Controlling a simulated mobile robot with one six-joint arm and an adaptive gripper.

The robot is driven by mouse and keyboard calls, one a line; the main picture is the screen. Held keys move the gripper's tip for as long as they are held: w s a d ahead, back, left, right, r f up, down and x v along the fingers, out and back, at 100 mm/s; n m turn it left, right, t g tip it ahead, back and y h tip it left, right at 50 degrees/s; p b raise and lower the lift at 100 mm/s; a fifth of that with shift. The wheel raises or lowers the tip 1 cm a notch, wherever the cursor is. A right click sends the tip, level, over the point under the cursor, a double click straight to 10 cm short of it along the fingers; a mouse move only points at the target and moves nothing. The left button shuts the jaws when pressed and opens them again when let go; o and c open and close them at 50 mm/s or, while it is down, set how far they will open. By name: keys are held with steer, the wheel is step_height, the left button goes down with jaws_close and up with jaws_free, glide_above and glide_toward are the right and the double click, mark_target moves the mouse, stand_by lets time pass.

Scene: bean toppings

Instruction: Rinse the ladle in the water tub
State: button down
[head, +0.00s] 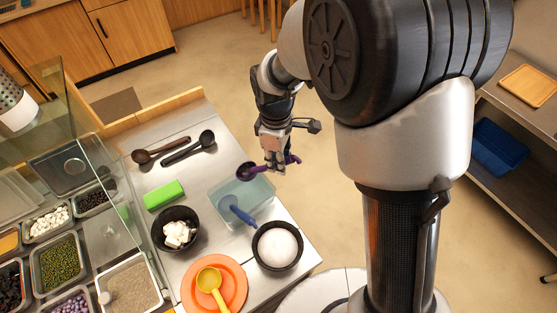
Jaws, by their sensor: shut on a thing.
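My gripper (274,164) is shut on the handle of a purple ladle (247,170). The ladle's bowl points left and its handle end sticks out to the right of the fingers. The water tub (262,188) is a clear, pale teal box on the metal counter. The purple bowl appears at the tub's far rim in the picture, seemingly above it; its exact height I cannot tell. A blue ladle (238,211) leans in the tub's near part, its handle reaching toward the white-filled bowl.
Brown (160,151) and black (187,149) ladles lie at the back. A green block (164,195), a bowl of white cubes (163,229), a bowl of white contents (259,260) and an orange plate (234,299) with a yellow ladle (209,281) crowd the tub. A glass guard (108,200) stands left.

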steer(key=f+b, duration=0.2)
steer(key=f, duration=0.1)
steer(key=f+b, duration=0.5)
steer(key=f, duration=0.2)
steer(key=shift+w+a+b, duration=0.1)
steer(key=shift+a+b, duration=0.15)
steer(key=shift+b, duration=0.1)
steer(key=f+b, duration=0.1)
steer(key=b, duration=0.1)
steer(key=d+f+y+b, duration=0.1)
steer(key=b, duration=0.1)
steer(key=shift+s+d+f+t, duration=0.15)
steer(key=shift+s+d+t, duration=0.1)
steer(key=shift+s+t, duration=0.05)
steer(key=shift+w+d, duration=0.1)
